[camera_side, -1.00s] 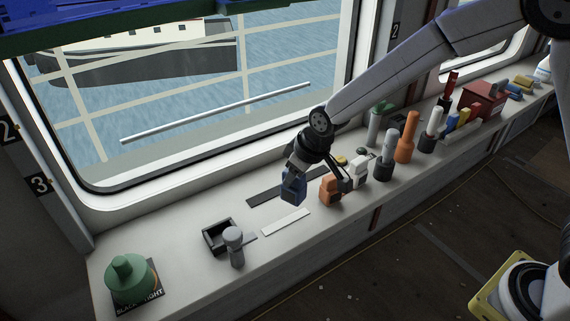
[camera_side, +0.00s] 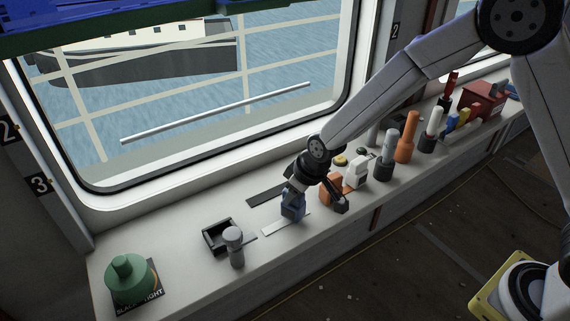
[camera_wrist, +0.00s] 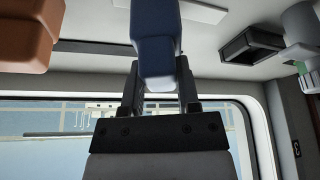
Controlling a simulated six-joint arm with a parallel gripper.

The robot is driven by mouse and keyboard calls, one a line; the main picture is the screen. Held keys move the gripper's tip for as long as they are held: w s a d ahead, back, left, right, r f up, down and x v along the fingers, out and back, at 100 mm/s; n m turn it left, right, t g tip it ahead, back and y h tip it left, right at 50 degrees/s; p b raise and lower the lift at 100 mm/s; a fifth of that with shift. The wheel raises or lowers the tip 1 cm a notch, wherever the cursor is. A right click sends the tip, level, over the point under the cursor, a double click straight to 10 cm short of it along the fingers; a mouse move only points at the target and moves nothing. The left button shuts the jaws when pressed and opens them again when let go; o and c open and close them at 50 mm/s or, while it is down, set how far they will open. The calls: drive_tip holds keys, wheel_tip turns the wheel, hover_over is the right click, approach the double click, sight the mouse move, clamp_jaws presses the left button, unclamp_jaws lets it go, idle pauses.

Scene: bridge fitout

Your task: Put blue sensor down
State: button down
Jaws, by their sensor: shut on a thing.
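The blue sensor (camera_side: 292,206) is a small dark blue block held in my gripper (camera_side: 298,188) low over the shelf, by the white strip. In the wrist view the blue sensor (camera_wrist: 155,40) sits between the two fingers of my gripper (camera_wrist: 160,85), which are shut on it. I cannot tell whether its underside touches the shelf.
A white strip (camera_side: 278,228) and a dark strip (camera_side: 264,197) lie on the shelf (camera_side: 190,272). Left are a black open tray (camera_side: 211,240), a grey knobbed post (camera_side: 235,250) and a green beacon (camera_side: 128,280). Right stand a white block (camera_side: 356,172) and several cylinders.

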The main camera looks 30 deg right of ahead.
drive_tip(key=shift+f, duration=0.45)
idle(0.6)
drive_tip(key=shift+c, duration=1.2)
unclamp_jaws()
drive_tip(key=shift+r, duration=0.1)
drive_tip(key=v, duration=0.7)
drive_tip(key=shift+r, duration=0.25)
drive_tip(key=shift+s, duration=0.1)
